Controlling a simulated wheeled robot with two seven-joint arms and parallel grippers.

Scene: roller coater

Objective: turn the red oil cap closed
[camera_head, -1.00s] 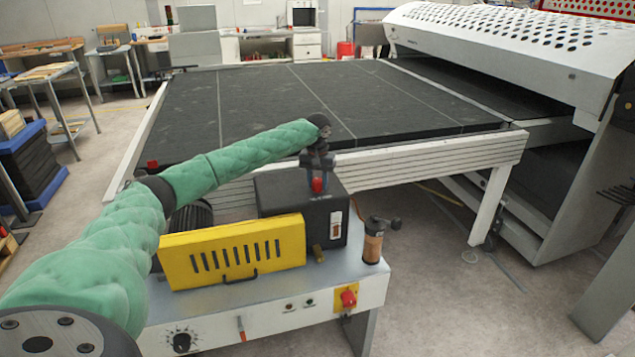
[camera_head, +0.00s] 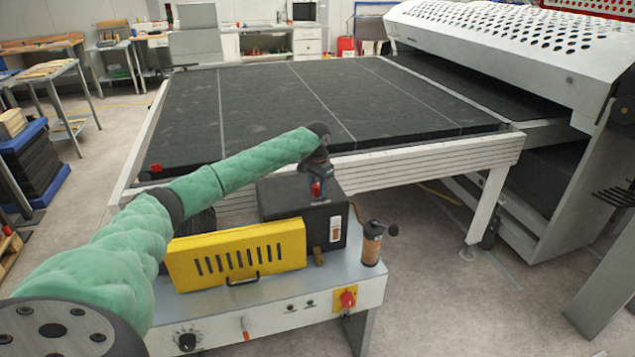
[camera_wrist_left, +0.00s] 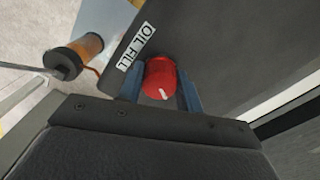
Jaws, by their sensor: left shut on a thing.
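The red oil cap (camera_head: 316,189) stands on top of the black gearbox housing (camera_head: 285,207) in the head view. In the left wrist view the red cap (camera_wrist_left: 161,80) sits between two blue-grey fingers, beside a white "OIL FILL" label (camera_wrist_left: 137,46). A short white mark shows on the cap. My left gripper (camera_head: 317,184) comes down from above and is shut on the cap, with a finger on each side; it also shows in the left wrist view (camera_wrist_left: 161,92). The cap's lower part is hidden. My right gripper is not in view.
A yellow slotted guard (camera_head: 238,254) stands in front of the housing. An orange cylinder with a dark crank (camera_head: 371,246) stands to its right. A red knob (camera_head: 348,299) is on the bench front. The large black conveyor bed (camera_head: 320,105) lies behind.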

